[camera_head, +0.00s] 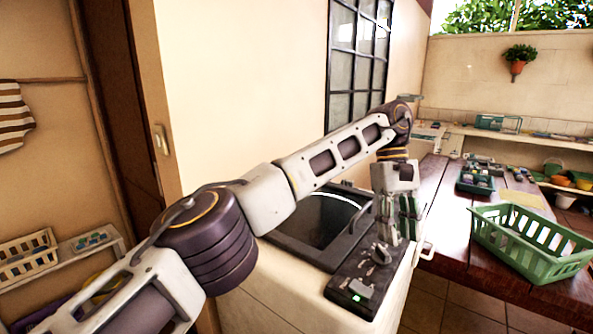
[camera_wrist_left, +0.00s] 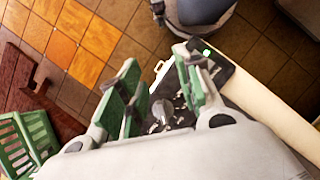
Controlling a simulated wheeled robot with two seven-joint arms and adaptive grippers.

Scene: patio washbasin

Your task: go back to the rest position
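My left gripper (camera_head: 398,238) points down over the black control panel (camera_head: 352,292) at the front of the white washer-like unit. Its two green-padded fingers are spread apart with nothing seen between them. In the left wrist view the gripper (camera_wrist_left: 157,62) is also open, with the panel and its grey knob (camera_wrist_left: 180,113) visible beyond the fingers. In the head view the knob (camera_head: 381,254) is just below and left of the fingers; I cannot tell whether they touch it. My right gripper is in neither view.
A wooden table (camera_head: 450,225) to the right holds a green basket (camera_head: 530,245) and a dark tray (camera_head: 475,183) of small items. A wall with a barred window (camera_head: 358,55) stands behind my left arm.

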